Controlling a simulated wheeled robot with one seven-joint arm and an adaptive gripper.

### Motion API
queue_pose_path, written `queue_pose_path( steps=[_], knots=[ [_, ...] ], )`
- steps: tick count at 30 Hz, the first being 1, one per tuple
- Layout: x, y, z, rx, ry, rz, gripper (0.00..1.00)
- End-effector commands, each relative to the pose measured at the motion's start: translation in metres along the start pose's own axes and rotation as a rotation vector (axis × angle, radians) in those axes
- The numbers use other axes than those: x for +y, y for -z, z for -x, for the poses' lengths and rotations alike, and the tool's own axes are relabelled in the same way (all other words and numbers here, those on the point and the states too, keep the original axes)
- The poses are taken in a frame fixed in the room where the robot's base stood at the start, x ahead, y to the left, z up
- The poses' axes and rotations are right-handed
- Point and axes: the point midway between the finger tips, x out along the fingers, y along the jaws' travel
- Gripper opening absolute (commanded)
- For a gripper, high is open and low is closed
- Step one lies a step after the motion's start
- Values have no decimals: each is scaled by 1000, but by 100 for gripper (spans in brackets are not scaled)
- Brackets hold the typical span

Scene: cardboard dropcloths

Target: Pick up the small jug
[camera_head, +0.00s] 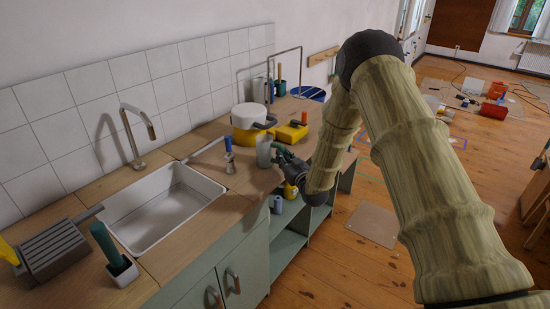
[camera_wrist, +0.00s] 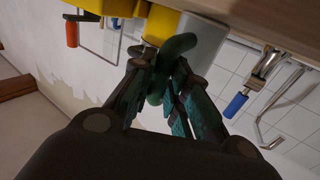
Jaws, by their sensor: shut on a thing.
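The small jug (camera_head: 264,146) is a pale grey, upright vessel at the right part of the wooden counter, beside the yellow items. In the wrist view the picture is turned over, and the jug (camera_wrist: 203,42) shows its grey body and a curved green handle. My gripper (camera_head: 279,154) reaches the jug from the right. In the wrist view its fingers (camera_wrist: 168,72) are closed around the green handle. The jug's base is at or very near the counter top; I cannot tell whether it touches.
A brush with a blue handle (camera_head: 228,148) stands left of the jug. The sink (camera_head: 160,207) and tap (camera_head: 137,130) lie left. Open shelves (camera_head: 290,247) are below the counter's right end.

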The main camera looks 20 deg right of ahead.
Motion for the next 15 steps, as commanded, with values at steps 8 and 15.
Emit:
queue_pose_path(
  steps=[8,15],
  knots=[
    [0,5,0,2,0,0,0],
    [0,15,-1,3,0,0,0]
  ],
)
